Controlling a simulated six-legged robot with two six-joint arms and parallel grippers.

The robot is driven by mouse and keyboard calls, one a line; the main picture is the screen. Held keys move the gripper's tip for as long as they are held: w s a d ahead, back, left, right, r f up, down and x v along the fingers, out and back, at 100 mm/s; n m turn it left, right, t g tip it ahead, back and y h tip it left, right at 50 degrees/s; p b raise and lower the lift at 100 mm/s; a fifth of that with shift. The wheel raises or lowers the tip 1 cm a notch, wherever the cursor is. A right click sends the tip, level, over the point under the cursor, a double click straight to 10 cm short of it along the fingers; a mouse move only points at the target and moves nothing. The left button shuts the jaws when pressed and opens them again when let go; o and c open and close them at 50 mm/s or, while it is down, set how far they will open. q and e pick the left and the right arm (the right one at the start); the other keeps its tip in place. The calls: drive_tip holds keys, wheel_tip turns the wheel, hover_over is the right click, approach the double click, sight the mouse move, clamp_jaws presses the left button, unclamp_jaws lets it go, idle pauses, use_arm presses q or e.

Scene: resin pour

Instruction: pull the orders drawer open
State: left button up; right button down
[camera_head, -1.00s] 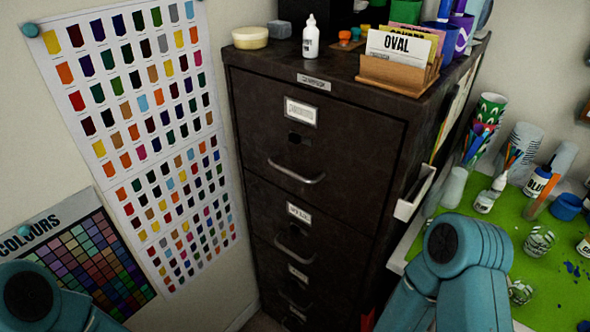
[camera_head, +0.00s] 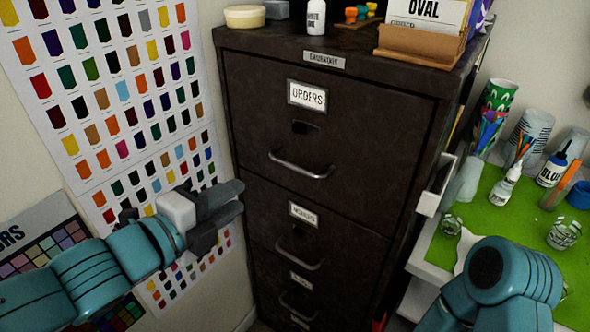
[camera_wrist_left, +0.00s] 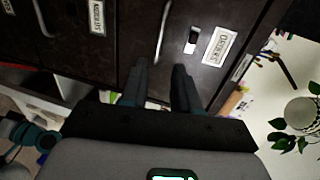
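The dark metal filing cabinet (camera_head: 335,215) stands in the middle of the head view. Its top drawer, the orders drawer (camera_head: 390,140), is shut and carries a white ORDERS label (camera_head: 307,96) and a silver bar handle (camera_head: 300,167). My left gripper (camera_head: 236,199) is open and empty, left of and a little lower than that handle, apart from it. In the left wrist view, the two parted fingers (camera_wrist_left: 160,78) point at the cabinet front, with the orders handle (camera_wrist_left: 163,35) beyond the gap between them. My right gripper is out of view; only my right arm shows.
More labelled drawers, all shut, lie below, with handles such as the second drawer's (camera_head: 298,254). A card holder (camera_head: 420,45) and tubs stand on top. A green-matted table (camera_head: 505,222) with bottles and cups is at right. A colour chart (camera_head: 110,100) hangs at left.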

use_arm(q)
drive_tip(key=b, duration=0.2)
approach(291, 167)
drive_tip(key=x, duration=1)
drive_tip(key=shift+w+d+f+b, duration=0.1)
drive_tip(key=shift+w+d+b, duration=0.1)
drive_tip(key=shift+b, duration=0.2)
clamp_jaws()
